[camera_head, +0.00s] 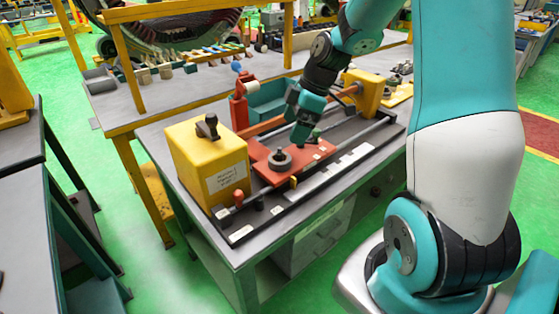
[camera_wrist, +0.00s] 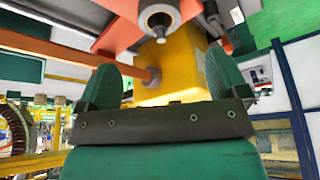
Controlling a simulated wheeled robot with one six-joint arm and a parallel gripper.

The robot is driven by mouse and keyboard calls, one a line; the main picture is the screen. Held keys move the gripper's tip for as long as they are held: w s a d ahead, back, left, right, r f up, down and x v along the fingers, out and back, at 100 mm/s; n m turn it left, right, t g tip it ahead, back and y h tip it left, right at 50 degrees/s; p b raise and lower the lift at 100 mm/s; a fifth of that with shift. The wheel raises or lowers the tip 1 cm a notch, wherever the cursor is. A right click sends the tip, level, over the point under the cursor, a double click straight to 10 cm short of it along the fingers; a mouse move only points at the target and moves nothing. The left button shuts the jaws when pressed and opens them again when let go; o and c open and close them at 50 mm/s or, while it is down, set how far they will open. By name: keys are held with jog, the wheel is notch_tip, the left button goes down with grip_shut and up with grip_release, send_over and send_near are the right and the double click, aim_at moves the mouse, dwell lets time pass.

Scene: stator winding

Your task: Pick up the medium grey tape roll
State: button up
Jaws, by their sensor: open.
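I cannot pick out a medium grey tape roll for certain. Several small grey and tan rolls or blocks stand on the back bench in the head view, with grey ones (camera_head: 98,80) at its left end and paler ones (camera_head: 165,71) to their right. My gripper (camera_head: 303,130) is over the winding machine on the front bench, above its red plate (camera_head: 262,169), well apart from those rolls. In the wrist view my gripper (camera_wrist: 160,75) has its two green fingers spread, with nothing held between them. A yellow machine block (camera_wrist: 178,68) shows beyond them.
The machine has a yellow box (camera_head: 208,165) at left, a yellow block (camera_head: 366,92) at right and a grey knob (camera_head: 280,160) on the red plate. A yellow frame post (camera_head: 128,70) rises before the back bench. Green floor (camera_head: 150,265) is clear at front left.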

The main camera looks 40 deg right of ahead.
aim_at(282, 153)
jog(key=p+x, duration=0.2)
jog(key=x, duration=0.7)
jog(key=shift+f, duration=0.4)
jog(key=c, duration=1)
